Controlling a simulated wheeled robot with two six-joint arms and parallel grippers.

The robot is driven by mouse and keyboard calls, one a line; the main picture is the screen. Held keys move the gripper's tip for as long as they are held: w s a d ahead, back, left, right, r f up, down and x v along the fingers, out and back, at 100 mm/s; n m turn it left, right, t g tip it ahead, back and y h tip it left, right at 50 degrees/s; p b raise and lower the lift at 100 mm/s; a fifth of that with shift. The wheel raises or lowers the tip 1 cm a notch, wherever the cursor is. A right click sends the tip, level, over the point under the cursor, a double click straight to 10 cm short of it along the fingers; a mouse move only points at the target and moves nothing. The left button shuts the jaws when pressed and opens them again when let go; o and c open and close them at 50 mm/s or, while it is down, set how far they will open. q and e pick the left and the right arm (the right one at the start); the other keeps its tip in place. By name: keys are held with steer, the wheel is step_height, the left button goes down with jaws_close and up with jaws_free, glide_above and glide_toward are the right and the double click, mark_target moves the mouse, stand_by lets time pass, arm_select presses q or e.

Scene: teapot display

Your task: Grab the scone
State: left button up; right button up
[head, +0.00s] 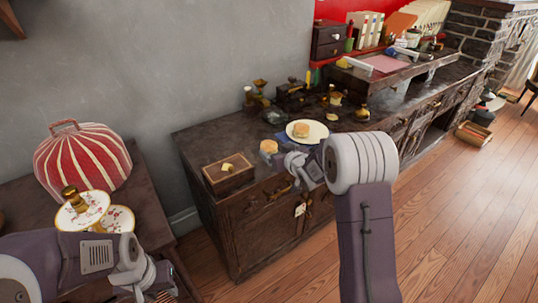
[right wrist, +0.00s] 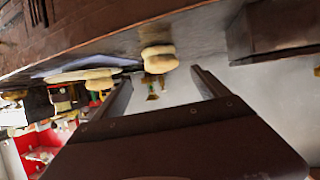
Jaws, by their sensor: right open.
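A round golden scone (head: 268,147) sits on the dark counter near its front edge, left of the plate. In the right wrist view this scone (right wrist: 157,60) lies ahead, between the lines of the two fingers, with nothing gripped. A second scone (head: 300,129) sits on a pale plate (head: 319,137); it also shows in the right wrist view (right wrist: 98,78). My right gripper (head: 291,163) is open at the counter's front edge, close to the loose scone. My left gripper (head: 158,292) is low at the bottom left, its fingers hard to make out.
A wooden box (head: 228,180) with a yellow piece on top stands left of the loose scone. Brass items (head: 260,87) stand behind. A side table at left holds a red striped cosy (head: 82,160) and a tiered floral stand (head: 118,219). Wooden floor (head: 455,210) is open at right.

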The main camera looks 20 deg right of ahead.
mark_target(271, 149)
steer(key=x, duration=0.3)
steer(key=shift+f, duration=0.25)
steer(key=b+x, duration=0.1)
steer(key=x, duration=0.1)
steer(key=b+x, duration=0.1)
steer(key=x, duration=0.1)
steer(key=shift+w+a+f, duration=0.15)
steer(key=shift+a+f, duration=0.05)
steer(key=shift+f, duration=0.15)
steer(key=shift+w+f, duration=0.1)
steer(key=shift+w, duration=0.2)
steer(key=c, duration=1.5)
